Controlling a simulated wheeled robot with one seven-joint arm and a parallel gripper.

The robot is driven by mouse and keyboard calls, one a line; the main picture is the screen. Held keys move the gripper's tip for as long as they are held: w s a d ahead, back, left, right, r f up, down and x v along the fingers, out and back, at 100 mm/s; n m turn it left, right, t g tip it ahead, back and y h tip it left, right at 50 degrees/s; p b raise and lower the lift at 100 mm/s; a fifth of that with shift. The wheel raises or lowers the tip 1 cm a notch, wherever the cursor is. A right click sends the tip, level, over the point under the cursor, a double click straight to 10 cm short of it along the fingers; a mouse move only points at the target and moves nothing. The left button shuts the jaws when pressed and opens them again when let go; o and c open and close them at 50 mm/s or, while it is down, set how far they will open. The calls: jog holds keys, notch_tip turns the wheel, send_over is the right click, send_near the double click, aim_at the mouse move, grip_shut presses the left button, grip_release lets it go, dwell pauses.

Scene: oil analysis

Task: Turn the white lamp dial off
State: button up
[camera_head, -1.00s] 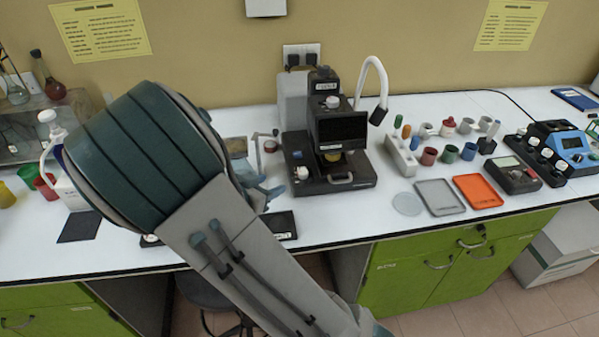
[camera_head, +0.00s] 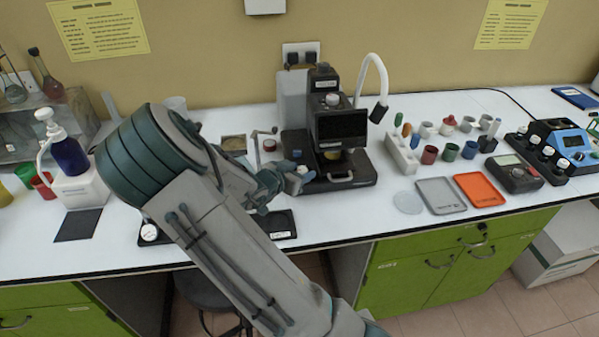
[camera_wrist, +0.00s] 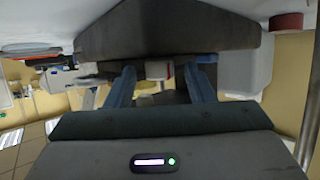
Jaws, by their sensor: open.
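The black lamp instrument (camera_head: 338,150) stands on the white bench at the middle, with a dark screen and a wide base. Its white lamp dial (camera_head: 303,170) is at the front left of the base, partly covered by my gripper. My gripper (camera_head: 294,177) is open at the left side of the base, close to the dial. In the wrist view the white dial (camera_wrist: 160,70) shows between my two blue fingers, near their tips (camera_wrist: 160,76). I cannot tell whether either finger touches it.
A white curved lamp neck (camera_head: 373,75) rises right of the instrument. Small cups and a white rack (camera_head: 402,155) stand further right, with grey (camera_head: 440,195) and orange (camera_head: 480,190) trays in front. A dark flat tray (camera_head: 280,225) lies below my gripper.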

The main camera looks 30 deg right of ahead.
jog(key=c, duration=1)
jog(key=shift+f+t+b, duration=0.15)
jog(key=shift+t+b, duration=0.25)
jog(key=shift+b, duration=0.2)
jog(key=shift+s+d+f+n+t+y+b, duration=0.15)
jog(key=shift+n+t+y+b, duration=0.2)
jog(key=shift+n+b, duration=0.4)
jog(key=n+t+y+b, duration=0.1)
jog(key=b, duration=0.2)
jog(key=shift+n+t+b, duration=0.25)
jog(key=shift+t+b, duration=0.1)
jog(key=n+t+y+b, duration=0.1)
jog(key=b, duration=0.2)
jog(key=n+t+y+b, duration=0.1)
jog(key=n+y+b, duration=0.1)
jog(key=b, duration=0.1)
jog(key=shift+s+d+n+t+y, duration=0.2)
jog(key=shift+n+t+y, duration=0.05)
jog(key=shift+n+t, duration=0.05)
jog(key=shift+n+y+b, duration=0.3)
jog(key=shift+b, duration=0.5)
jog(key=shift+r+n+y+b, duration=0.25)
jog(key=shift+n+y+b, duration=0.05)
jog(key=shift+y+b, duration=0.15)
